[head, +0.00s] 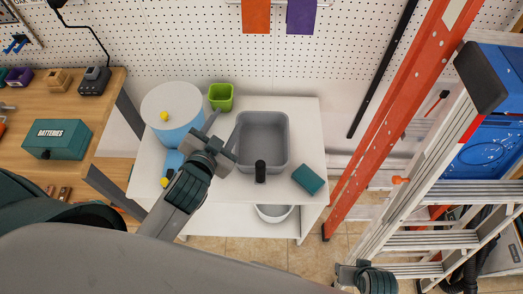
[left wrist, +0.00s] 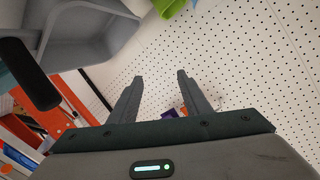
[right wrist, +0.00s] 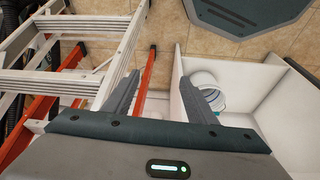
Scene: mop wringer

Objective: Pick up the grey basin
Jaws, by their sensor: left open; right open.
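The grey basin (head: 264,130) stands on top of the white table, right of my left gripper in the head view. It shows at the top left of the left wrist view (left wrist: 90,30). My left gripper (head: 218,128) is open and empty, above the table by the basin's left side; I cannot tell whether it touches the basin. In the left wrist view its fingers (left wrist: 160,92) point at pegboard. My right gripper (right wrist: 158,85) is open and empty, away from the basin, with the ladder and the table's side below it; only part of it shows at the bottom of the head view.
On the white table (head: 304,118) are a blue container with a white lid (head: 172,108), a green cup (head: 221,96), a black cylinder (head: 260,171) before the basin and a teal box (head: 308,179). A white bucket (head: 274,212) sits below. An orange ladder (head: 385,120) stands right.

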